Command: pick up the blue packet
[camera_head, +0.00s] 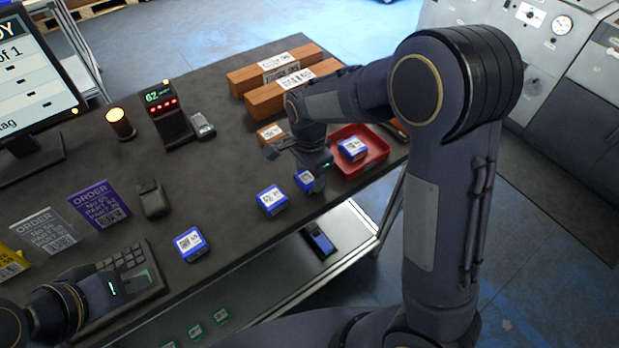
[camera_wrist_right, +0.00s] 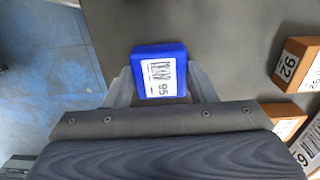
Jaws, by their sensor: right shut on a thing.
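My right gripper (camera_wrist_right: 161,92) is shut on a blue packet (camera_wrist_right: 160,70) with a white barcode label reading 95. In the head view the held packet (camera_head: 305,180) shows at the front right of the table, partly hidden by my right gripper (camera_head: 318,178). Two more blue packets (camera_head: 272,200) (camera_head: 190,244) lie on the table to the left of it. Another blue packet (camera_head: 353,149) sits in the red tray (camera_head: 376,165). My left gripper (camera_head: 112,288) is over the keyboard at lower left; I cannot tell its jaw state.
Long brown boxes (camera_head: 262,100) lie at the back right, with a small brown box (camera_head: 270,133) nearer. A scanner stand (camera_head: 170,122), a lamp (camera_head: 118,122), a monitor (camera_head: 35,80), order cards (camera_head: 98,203) and a keyboard (camera_head: 125,262) stand to the left. The table's middle is clear.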

